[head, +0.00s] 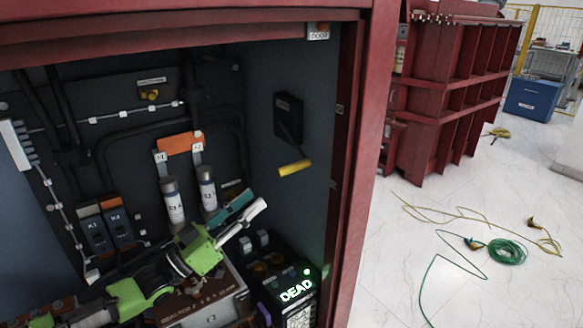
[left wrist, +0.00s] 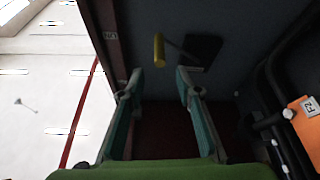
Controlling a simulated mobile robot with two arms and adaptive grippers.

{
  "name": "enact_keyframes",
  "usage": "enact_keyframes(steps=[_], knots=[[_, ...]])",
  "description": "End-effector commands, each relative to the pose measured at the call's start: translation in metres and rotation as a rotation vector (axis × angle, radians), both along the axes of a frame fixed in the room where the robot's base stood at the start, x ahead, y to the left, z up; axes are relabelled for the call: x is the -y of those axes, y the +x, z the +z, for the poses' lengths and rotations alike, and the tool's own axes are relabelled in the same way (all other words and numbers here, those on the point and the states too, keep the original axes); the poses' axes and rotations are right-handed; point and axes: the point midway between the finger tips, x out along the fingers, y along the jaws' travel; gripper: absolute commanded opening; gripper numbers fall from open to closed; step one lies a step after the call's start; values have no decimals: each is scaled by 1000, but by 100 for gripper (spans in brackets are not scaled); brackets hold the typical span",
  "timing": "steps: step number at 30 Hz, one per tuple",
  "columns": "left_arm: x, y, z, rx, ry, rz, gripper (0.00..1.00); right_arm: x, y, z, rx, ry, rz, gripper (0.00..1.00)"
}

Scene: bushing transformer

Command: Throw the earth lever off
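The earth lever is a black box (head: 288,117) on the cabinet's right inner wall, with an arm slanting down to a yellow handle (head: 295,168). In the left wrist view the yellow handle (left wrist: 159,50) shows ahead of the fingertips, roughly in line with the gap, and the black box (left wrist: 204,50) is to its right. My left gripper (head: 250,207) is inside the cabinet, below and left of the handle, apart from it. Its teal-padded fingers (left wrist: 158,80) are spread wide with nothing between them. My right gripper does not show.
A box with a lit "DEAD" sign (head: 297,290) stands at the cabinet's bottom right. Two grey cylinders (head: 173,200) hang under an orange block (head: 180,143) at the back. The red door frame (head: 350,180) edges the right side. Cables (head: 505,251) lie on the floor outside.

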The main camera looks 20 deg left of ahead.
Motion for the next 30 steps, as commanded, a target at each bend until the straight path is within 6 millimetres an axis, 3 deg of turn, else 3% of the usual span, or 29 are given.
enact_keyframes(steps=[21,30], knots=[[62,89,47,1,1,0,32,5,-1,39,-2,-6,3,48],[71,102,50,-1,3,0,32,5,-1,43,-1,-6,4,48]])
